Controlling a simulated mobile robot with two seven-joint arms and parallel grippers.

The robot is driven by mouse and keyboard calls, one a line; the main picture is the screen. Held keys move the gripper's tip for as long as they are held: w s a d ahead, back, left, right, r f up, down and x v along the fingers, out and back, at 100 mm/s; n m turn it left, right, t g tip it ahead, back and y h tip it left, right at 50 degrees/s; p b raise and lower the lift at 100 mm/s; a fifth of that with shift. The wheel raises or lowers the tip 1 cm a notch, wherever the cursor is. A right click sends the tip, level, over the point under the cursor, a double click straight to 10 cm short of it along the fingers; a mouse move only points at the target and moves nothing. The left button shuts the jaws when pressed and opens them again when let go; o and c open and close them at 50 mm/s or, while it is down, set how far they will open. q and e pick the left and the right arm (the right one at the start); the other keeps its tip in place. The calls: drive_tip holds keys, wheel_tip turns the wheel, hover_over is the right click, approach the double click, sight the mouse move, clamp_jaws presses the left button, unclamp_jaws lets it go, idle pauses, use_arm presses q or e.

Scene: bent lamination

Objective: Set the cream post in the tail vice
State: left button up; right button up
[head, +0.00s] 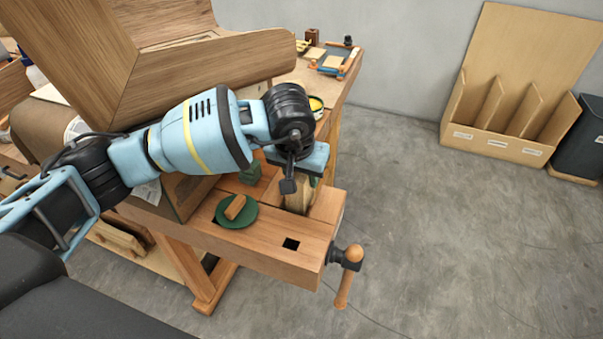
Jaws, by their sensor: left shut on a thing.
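The cream post (299,196) is upright at the gap of the tail vice (322,208), at the bench's near right corner. My left gripper (298,183) points down from above and is shut on the post's upper part, which its fingers and palm partly hide. The post's lower end goes down into the gap. I cannot tell whether it touches the jaws or rests on anything. The vice's screw and wooden handle (344,290) stick out at the bench's right end. My right gripper is not in view.
A green dish (249,217) with a small wooden piece (235,207) on it sits left of the vice. A green block (250,173) stands behind it. A large bent wooden panel (210,75) fills the upper left.

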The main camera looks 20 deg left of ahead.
use_arm(q)
drive_tip(key=shift+s+f, duration=0.15)
drive_tip(key=shift+f, duration=0.3)
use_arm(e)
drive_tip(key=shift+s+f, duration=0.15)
use_arm(q)
drive_tip(key=o, duration=1.6)
drive_tip(key=shift+s+f, duration=0.1)
drive_tip(key=shift+f, duration=0.1)
drive_tip(key=shift+w+a+r+p, duration=0.15)
drive_tip(key=shift+r+p, duration=0.1)
drive_tip(key=shift+r, duration=0.4)
drive_tip(key=shift+w+r+p, duration=0.15)
drive_tip(key=shift+r+p, duration=0.05)
drive_tip(key=shift+r, duration=0.45)
drive_tip(key=shift+r+p, duration=0.3)
drive_tip(key=shift+r, duration=0.6)
drive_tip(key=shift+r+p, duration=0.7)
drive_tip(key=shift+r, duration=1.4)
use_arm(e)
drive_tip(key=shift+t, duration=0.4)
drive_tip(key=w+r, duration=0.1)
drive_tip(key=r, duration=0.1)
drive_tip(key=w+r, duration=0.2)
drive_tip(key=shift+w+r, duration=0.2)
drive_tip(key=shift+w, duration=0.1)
